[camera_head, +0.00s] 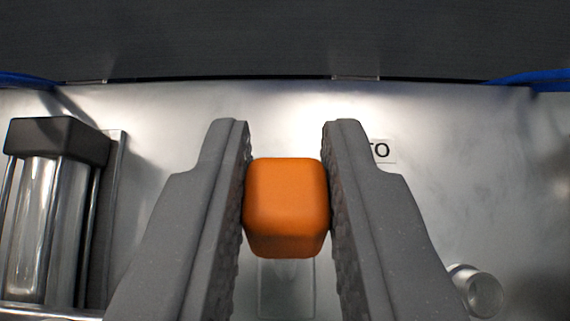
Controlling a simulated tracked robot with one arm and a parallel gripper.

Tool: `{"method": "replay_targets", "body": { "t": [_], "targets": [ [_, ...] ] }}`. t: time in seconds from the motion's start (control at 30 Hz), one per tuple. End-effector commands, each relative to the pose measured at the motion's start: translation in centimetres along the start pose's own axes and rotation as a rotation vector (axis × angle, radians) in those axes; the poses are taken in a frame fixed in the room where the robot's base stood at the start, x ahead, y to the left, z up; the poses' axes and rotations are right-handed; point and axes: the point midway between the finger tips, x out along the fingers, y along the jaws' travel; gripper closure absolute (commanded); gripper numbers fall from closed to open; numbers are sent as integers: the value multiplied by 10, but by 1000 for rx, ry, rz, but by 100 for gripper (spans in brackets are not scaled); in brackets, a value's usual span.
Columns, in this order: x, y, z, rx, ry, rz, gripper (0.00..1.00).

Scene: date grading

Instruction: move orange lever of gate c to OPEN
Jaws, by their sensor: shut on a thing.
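The orange lever (286,208) shows in the middle of the head camera view as a rounded orange block. My gripper (286,190) is shut on it, with one grey finger against its left side and the other against its right side. The finger hides part of that label. No gate letter and no OPEN marking can be read here.
A metal cylinder with a black end cap (58,140) stands on the left of the bright metal panel (460,190). A small round metal part (476,290) is at the lower right. Blue pieces (540,80) show at both upper edges. A dark surface lies beyond.

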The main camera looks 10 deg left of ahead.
Motion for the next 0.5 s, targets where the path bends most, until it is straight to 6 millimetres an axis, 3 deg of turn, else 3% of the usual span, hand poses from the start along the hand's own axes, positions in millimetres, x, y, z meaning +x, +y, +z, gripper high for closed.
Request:
{"method": "replay_targets", "body": {
  "t": [0.17, 0.2, 0.23, 0.5],
  "targets": [
    [0, 0, 0, 0, -3, 0, 100],
    [0, 0, 0, 0, -3, 0, 69],
    [0, 0, 0, 0, -3, 0, 61],
    [0, 0, 0, 0, -3, 0, 58]
  ]
}}
